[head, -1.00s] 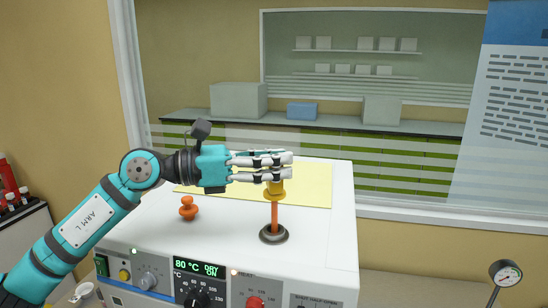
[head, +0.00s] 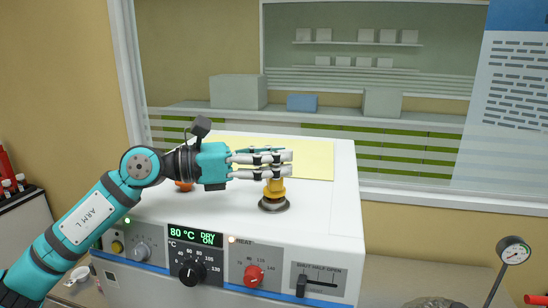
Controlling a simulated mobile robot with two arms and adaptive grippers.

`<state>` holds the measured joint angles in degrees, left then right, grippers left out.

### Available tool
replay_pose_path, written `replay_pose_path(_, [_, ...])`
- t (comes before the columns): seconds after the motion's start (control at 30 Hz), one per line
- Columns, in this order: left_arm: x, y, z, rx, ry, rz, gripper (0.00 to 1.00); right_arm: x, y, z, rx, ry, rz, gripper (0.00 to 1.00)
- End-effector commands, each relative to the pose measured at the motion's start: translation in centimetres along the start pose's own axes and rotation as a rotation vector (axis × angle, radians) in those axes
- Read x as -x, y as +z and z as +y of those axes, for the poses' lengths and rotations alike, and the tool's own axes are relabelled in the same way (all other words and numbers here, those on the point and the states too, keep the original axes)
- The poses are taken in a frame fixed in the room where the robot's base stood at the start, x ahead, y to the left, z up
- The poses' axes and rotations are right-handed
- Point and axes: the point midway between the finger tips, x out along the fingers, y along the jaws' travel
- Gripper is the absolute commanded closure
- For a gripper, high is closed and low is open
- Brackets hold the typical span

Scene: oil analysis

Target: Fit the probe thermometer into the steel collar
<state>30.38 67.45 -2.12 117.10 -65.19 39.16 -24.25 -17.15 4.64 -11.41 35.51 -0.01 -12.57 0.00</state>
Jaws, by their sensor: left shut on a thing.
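The probe thermometer (head: 274,188), with a yellow-orange head, stands upright at the steel collar (head: 275,206), a dark ring on top of the white oven. Its head is just above the collar, and its orange stem is now hardly visible. My left gripper (head: 288,164) reaches in from the left and is shut on the thermometer's upper end, which the fingers hide. Whether the head touches the collar cannot be told. My right gripper is not in view.
The white oven (head: 335,215) has knobs, a slider and a green display. An orange knob (head: 184,186) on its top is partly hidden under my left wrist. A yellow sheet (head: 315,158) lies behind. A dial gauge (head: 514,251) stands at right.

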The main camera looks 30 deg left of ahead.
Motion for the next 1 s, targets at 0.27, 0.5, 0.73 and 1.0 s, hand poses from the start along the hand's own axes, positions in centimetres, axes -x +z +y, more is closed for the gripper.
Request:
replay_pose_path(0.27, [0.0, 0.1, 0.0, -0.001, 0.0, -0.001, 0.48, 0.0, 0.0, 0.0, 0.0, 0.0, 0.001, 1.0])
replay_pose_path(0.5, [0.0, 0.1, 0.0, 0.0, 0.0, 0.0, 0.35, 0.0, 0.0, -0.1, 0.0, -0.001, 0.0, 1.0])
replay_pose_path(0.73, [0.3, -0.1, 0.1, 0.002, 0.001, 0.001, 0.35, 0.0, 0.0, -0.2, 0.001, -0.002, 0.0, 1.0])
replay_pose_path(1.0, [2.9, -0.1, 0.1, 0.004, 0.001, 0.002, 0.35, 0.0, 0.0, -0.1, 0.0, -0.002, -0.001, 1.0])
